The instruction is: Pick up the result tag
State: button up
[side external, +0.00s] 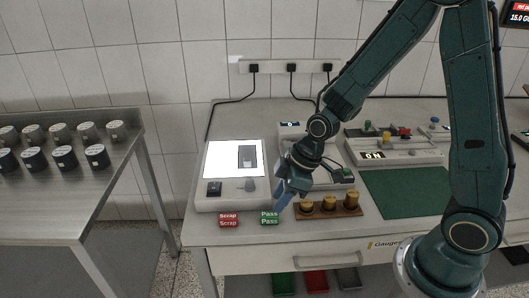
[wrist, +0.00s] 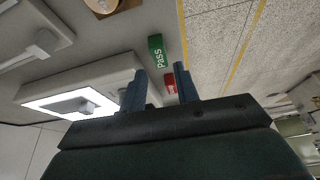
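Two result tags lie on the bench front: a green Pass tag (side external: 269,218) and, to its left, a red Scrap tag (side external: 228,220). My gripper (side external: 281,198) is above and just right of the green tag, pointing down. In the wrist view my gripper (wrist: 160,70) is open, its two blue fingers apart with nothing held. The green tag (wrist: 156,51) shows just beyond the fingertips, and the red tag (wrist: 170,83) shows partly between the fingers. My gripper does not appear to touch either tag.
A lit white panel device (side external: 201,190) stands behind the tags. A wooden block with brass weights (side external: 326,210) is just right of my gripper. A green mat (side external: 400,190) lies farther right. A steel table (side external: 60,190) with dark cylinders stands left.

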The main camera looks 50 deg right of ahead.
aim_at(271, 214)
jog(key=shift+w+a+f, duration=0.1)
jog(key=shift+f, duration=0.15)
jog(key=shift+f, duration=0.1)
jog(key=shift+x, duration=2.5)
grip_shut()
